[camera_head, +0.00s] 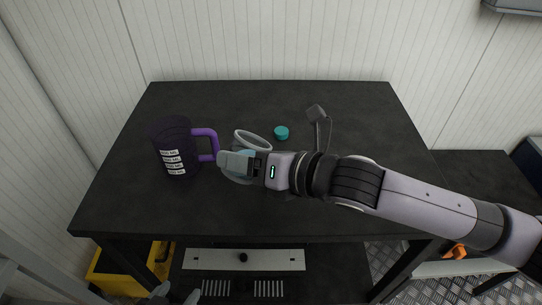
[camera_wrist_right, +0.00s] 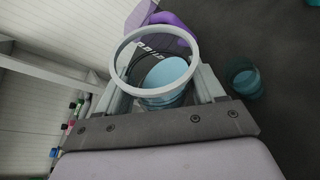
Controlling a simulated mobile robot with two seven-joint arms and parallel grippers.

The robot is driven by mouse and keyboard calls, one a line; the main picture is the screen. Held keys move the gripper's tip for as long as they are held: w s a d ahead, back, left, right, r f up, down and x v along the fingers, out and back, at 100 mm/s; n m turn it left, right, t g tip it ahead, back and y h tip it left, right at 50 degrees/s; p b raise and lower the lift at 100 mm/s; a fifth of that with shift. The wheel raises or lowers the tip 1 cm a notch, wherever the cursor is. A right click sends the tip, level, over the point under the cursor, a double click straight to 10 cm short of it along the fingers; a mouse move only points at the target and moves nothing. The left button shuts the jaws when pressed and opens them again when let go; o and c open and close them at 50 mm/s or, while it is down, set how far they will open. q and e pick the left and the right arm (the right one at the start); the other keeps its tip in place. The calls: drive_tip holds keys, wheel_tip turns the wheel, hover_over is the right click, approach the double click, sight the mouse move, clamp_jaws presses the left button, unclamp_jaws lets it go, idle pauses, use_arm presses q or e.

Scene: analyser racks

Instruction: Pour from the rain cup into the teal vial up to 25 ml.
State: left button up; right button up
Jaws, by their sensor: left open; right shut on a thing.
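A clear cup with a pale grey rim (camera_head: 253,140) is in my right gripper (camera_head: 238,163), just above the table. In the right wrist view the cup's rim (camera_wrist_right: 118,62) stands between the two fingers, with pale blue liquid (camera_wrist_right: 168,73) inside. The rim looks tilted in the head view. The small teal vial (camera_head: 281,132) stands on the table to the right of the cup, apart from it; it also shows in the right wrist view (camera_wrist_right: 244,84). Its fill level cannot be read. My left gripper (camera_head: 175,295) is open and empty at the bottom edge, partly cut off.
A dark mug with white labels (camera_head: 172,150) and a purple handle (camera_head: 205,134) stands left of the cup, close to my right gripper. The back of the dark table (camera_head: 230,100) is clear.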

drive_tip(key=shift+w+d+r+m+y, duration=0.25)
drive_tip(key=shift+r+m, duration=0.2)
drive_tip(key=shift+m, duration=0.25)
idle(1.9)
drive_tip(key=shift+s+f+m+y, duration=0.1)
drive_tip(key=shift+f+m+y, duration=0.35)
drive_tip(key=shift+m, duration=0.15)
idle(1.9)
drive_tip(key=shift+r+g, duration=0.2)
drive_tip(key=shift+g, duration=0.1)
idle(0.6)
